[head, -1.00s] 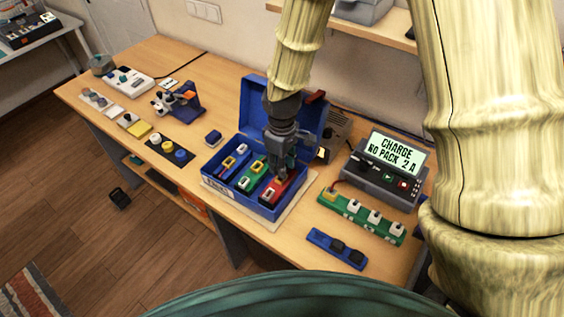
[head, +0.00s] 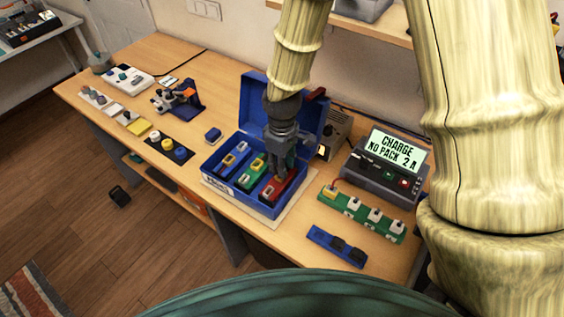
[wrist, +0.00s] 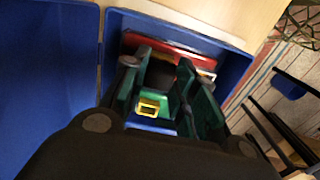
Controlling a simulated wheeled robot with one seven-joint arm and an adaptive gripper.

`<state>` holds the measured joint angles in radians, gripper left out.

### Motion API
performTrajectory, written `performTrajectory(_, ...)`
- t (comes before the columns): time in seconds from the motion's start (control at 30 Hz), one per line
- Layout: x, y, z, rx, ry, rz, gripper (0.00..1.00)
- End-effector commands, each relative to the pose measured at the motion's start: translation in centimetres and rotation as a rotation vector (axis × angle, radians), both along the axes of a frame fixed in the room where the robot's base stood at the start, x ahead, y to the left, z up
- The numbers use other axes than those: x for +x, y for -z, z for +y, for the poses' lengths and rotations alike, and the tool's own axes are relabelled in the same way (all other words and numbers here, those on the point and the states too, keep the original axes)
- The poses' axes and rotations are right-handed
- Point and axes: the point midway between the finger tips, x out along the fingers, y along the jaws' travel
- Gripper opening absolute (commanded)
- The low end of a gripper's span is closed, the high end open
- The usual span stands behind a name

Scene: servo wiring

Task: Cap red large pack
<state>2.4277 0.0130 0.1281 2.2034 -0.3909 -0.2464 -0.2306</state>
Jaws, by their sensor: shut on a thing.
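The red large pack (head: 276,187) lies in the right part of the open blue case (head: 217,189), alongside a green pack (head: 251,174) and a blue pack. My gripper (head: 280,174) points down into the case over the far end of the red pack. In the wrist view its fingers (wrist: 163,80) are shut on a small dark piece, apparently a black cap (wrist: 160,74). The red pack (wrist: 172,47) shows just beyond the fingers. I cannot tell whether the cap touches the pack. Black caps (head: 347,250) sit on a blue strip (head: 319,236) at the front right.
The case lid (head: 257,101) stands open behind my gripper. A charger (head: 384,178) reading "CHARGE NO PACK 2 A" and a green strip with several pale plugs (head: 360,212) stand to the right. Yellow, white and blue round parts (head: 168,145) lie to the left.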

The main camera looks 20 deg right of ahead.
Motion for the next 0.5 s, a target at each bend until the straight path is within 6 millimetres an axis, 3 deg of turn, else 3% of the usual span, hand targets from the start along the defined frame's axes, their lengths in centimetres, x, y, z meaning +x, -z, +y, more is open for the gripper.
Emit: performTrajectory(0.5,-0.02,1.06,0.0,-0.001,0.0,0.001,0.12)
